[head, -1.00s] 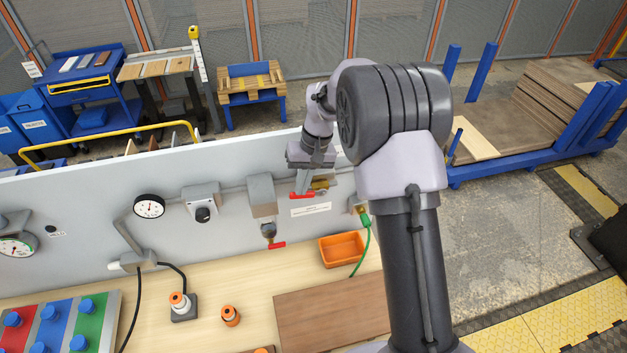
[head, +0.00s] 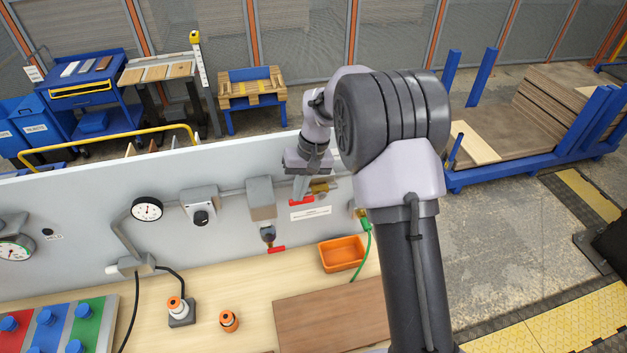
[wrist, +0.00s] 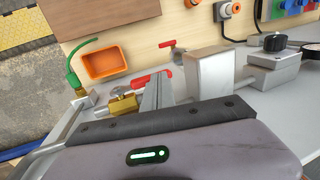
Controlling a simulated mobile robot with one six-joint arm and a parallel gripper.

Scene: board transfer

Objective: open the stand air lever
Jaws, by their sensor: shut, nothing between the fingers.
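A red lever (head: 301,201) on a brass valve (head: 320,187) sits on the grey panel, above a white label. In the head view the lever lies nearly level, pointing left from the valve. In the wrist view the red lever (wrist: 139,81) shows beside the brass valve (wrist: 123,103). My gripper (head: 301,186) is shut and empty, its fingers pointing down right at the lever. In the wrist view the fingers (wrist: 156,92) overlap the lever; I cannot tell whether they touch it.
A second red lever (head: 276,249) sits lower left, under a grey box (head: 261,198). An orange bin (head: 341,253) and a brown board (head: 330,315) are on the bench below. A green hose (head: 366,240) hangs to the right. A gauge (head: 147,209) is at left.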

